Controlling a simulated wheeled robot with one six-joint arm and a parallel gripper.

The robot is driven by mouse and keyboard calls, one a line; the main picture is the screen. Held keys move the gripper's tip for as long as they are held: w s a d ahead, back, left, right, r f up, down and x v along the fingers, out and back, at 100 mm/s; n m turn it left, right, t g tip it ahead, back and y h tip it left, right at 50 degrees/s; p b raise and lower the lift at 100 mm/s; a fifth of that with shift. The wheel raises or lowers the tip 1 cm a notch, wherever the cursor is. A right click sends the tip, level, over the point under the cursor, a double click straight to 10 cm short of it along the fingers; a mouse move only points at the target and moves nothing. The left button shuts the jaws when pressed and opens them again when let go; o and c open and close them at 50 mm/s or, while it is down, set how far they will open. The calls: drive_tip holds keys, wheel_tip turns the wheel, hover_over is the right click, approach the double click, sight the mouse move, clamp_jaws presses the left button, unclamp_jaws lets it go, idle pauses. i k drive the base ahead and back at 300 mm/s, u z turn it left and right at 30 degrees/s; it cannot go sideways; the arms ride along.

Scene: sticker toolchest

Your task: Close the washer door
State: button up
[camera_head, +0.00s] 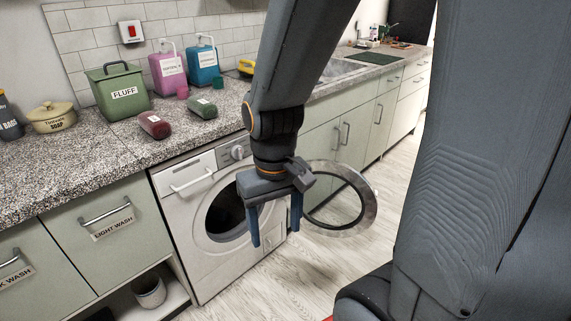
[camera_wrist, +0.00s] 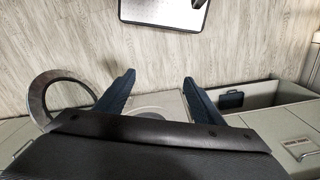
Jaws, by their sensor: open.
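The washer (camera_head: 198,256) is a white front loader under the counter. Its round door (camera_head: 363,212), a grey ring with a dark rim, stands swung open to the right, and the dark drum opening (camera_head: 224,213) shows. My gripper (camera_head: 274,232) points down in front of the washer, between the opening and the door, with its two blue fingers apart and empty. In the wrist view the door (camera_wrist: 40,97) is at the left, apart from the fingers (camera_wrist: 159,77).
A speckled counter (camera_head: 70,152) runs above the washer, with a green FLUFF bin (camera_head: 120,92) and bottles on it. Drawers (camera_head: 107,232) flank the washer at left and cabinets (camera_head: 352,133) at right. Pale wooden floor (camera_head: 300,275) in front is clear near the door.

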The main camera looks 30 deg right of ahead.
sight(368, 195)
drive_tip(key=k, duration=0.5)
drive_tip(key=z, duration=1.85)
drive_tip(key=i, duration=4.45)
drive_tip(key=u, duration=4.45)
